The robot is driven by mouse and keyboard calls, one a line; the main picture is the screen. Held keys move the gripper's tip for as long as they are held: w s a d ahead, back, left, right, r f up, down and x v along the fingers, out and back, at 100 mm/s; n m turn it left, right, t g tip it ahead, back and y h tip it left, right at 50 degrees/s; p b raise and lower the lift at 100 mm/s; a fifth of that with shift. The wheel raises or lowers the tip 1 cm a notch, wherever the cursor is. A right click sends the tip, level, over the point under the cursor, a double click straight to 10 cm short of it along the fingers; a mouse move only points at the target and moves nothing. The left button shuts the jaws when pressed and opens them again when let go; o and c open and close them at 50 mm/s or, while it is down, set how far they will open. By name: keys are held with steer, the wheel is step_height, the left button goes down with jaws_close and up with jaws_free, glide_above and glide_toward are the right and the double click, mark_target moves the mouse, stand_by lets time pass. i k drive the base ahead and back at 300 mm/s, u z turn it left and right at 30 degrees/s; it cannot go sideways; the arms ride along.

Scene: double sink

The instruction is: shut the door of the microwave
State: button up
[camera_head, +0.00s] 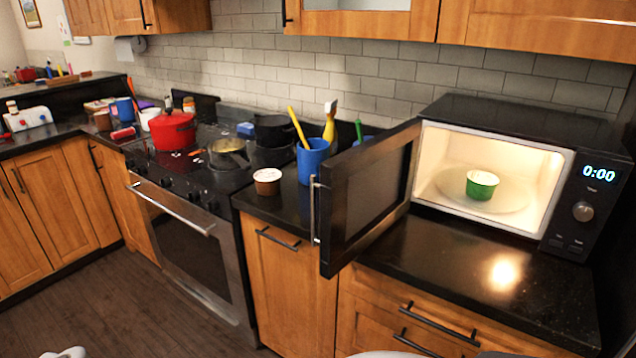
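The black microwave (500,118) stands on the dark counter at the right. Its door (368,195) is hinged at the left side of the opening and stands wide open, swung out toward me over the counter's front edge. A vertical metal handle (316,210) is on the door's free edge. The cavity is lit, and a green cup (481,185) with a pale top sits on the turntable (512,200). The display reads 0:00. My gripper cannot be made out; only pale parts, probably of my own body, show at the bottom edge.
A blue utensil cup (312,160) and a small brown cup (267,181) stand left of the door. A stove (190,235) with a red pot (173,131) is farther left. The counter before the microwave (470,265) is clear. Drawer handles (436,322) jut out below.

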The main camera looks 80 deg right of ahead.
mark_target(367, 188)
steer(key=i, duration=0.75)
steer(key=z, duration=3.05)
